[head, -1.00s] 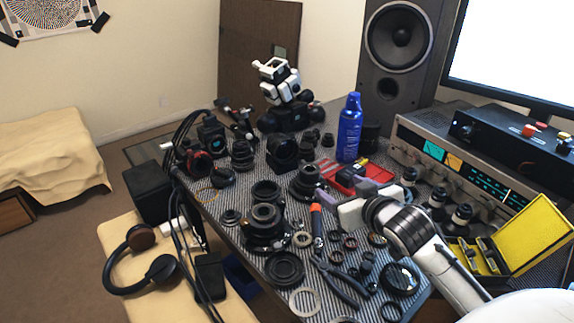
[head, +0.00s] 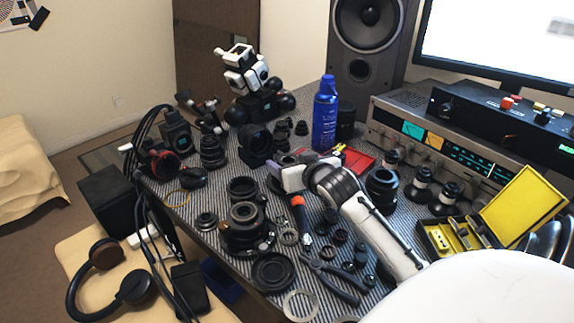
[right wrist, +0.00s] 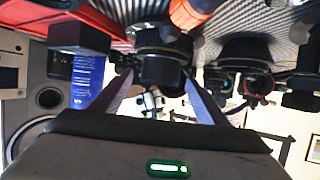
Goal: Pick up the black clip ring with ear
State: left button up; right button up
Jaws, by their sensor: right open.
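My right gripper (head: 287,170) is open above the mid-table, with its purple fingers spread. The right wrist view shows both fingers (right wrist: 160,92) apart, with a dark round lens part (right wrist: 163,68) in the gap between them in the picture; I cannot tell whether it is touched. I cannot single out the black clip ring with ear for sure. Dark ring-shaped parts include a large black ring (head: 272,271) at the front edge, a black ring (head: 242,187) left of the gripper, and small dark rings (head: 327,252) below the gripper. My left gripper is not in view.
A lens body (head: 246,228), pliers (head: 333,277) and an orange-handled screwdriver (head: 300,217) crowd the table. A blue spray can (head: 325,115), red tray (head: 358,160), upright lens (head: 382,188) and yellow case (head: 446,236) stand around the arm. Little free room shows.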

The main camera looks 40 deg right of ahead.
jog(key=shift+w+d+f, duration=0.3)
jog(key=shift+w, duration=0.3)
jog(key=c, duration=1.1)
